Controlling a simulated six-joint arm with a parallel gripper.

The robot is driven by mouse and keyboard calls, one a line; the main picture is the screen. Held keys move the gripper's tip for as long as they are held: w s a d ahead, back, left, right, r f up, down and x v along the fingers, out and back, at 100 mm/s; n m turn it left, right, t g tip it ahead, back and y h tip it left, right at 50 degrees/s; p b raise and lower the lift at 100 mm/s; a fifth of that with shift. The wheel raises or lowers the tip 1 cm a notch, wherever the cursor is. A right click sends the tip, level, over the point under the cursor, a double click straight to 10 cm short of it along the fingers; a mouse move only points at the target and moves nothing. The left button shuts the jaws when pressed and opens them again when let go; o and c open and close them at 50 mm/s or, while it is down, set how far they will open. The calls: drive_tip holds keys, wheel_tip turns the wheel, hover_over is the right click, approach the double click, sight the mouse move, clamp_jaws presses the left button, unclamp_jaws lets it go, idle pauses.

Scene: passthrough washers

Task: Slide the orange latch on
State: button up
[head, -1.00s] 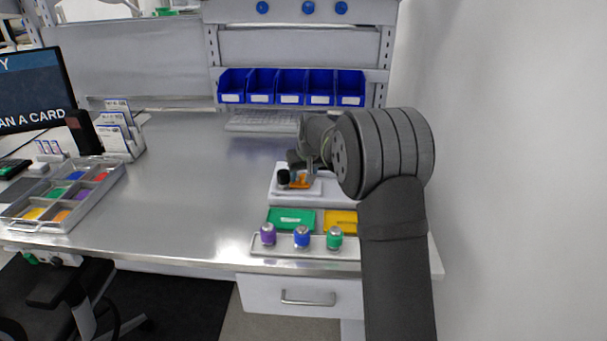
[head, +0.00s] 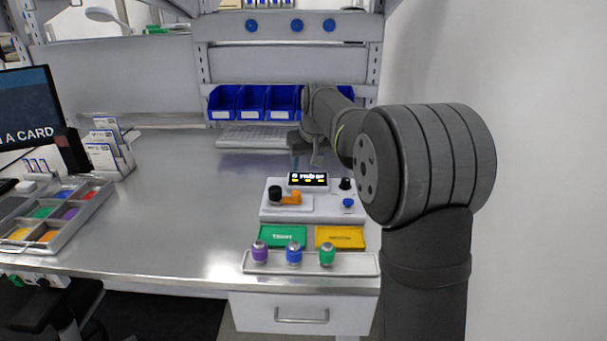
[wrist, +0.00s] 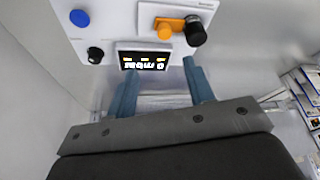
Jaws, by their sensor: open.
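The orange latch (head: 291,197) sits on a white device (head: 312,212) on the bench, next to a black knob (head: 274,194). In the wrist view the orange latch (wrist: 168,27) lies beside the black knob (wrist: 195,33), seen from the opposite side. A small lit display (head: 308,180) stands at the back of the device; its text is too small to read surely. My gripper (head: 305,160) is above and behind the display, apart from the latch. In the wrist view my gripper (wrist: 158,82) has its two blue-grey fingers spread, with nothing between them.
A blue button (head: 348,203) and a second black knob (head: 346,184) are on the device's right. Green (head: 282,236) and yellow (head: 340,236) plates lie in front. A tray (head: 365,264) holds purple, blue and green pegs. A keyboard (head: 250,138) lies behind. Bench left of the device is clear.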

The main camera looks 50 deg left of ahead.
drive_tip(key=v, duration=0.4)
approach(297, 192)
drive_tip(key=x, duration=0.2)
drive_tip(key=d+x, duration=0.1)
drive_tip(key=x, duration=0.1)
drive_tip(key=w+x, duration=0.1)
drive_tip(key=x, duration=0.2)
drive_tip(key=shift+d+f, duration=0.15)
drive_tip(key=shift+f, duration=0.1)
drive_tip(key=shift+s+a+f, duration=0.15)
drive_tip(key=shift+a+f, duration=0.25)
drive_tip(key=shift+a, duration=0.1)
drive_tip(key=shift+s+a+f, duration=0.15)
drive_tip(key=shift+a+f, duration=0.3)
drive_tip(key=shift+a, duration=0.05)
drive_tip(key=shift+w+d+r, duration=0.15)
drive_tip(key=shift+w+d, duration=0.15)
drive_tip(key=shift+d, duration=0.15)
drive_tip(key=shift+w+d+r, duration=0.1)
drive_tip(key=shift+w+d, duration=0.15)
drive_tip(key=shift+d, duration=0.25)
drive_tip(key=v, duration=1.7)
drive_tip(key=shift+s+r, duration=0.2)
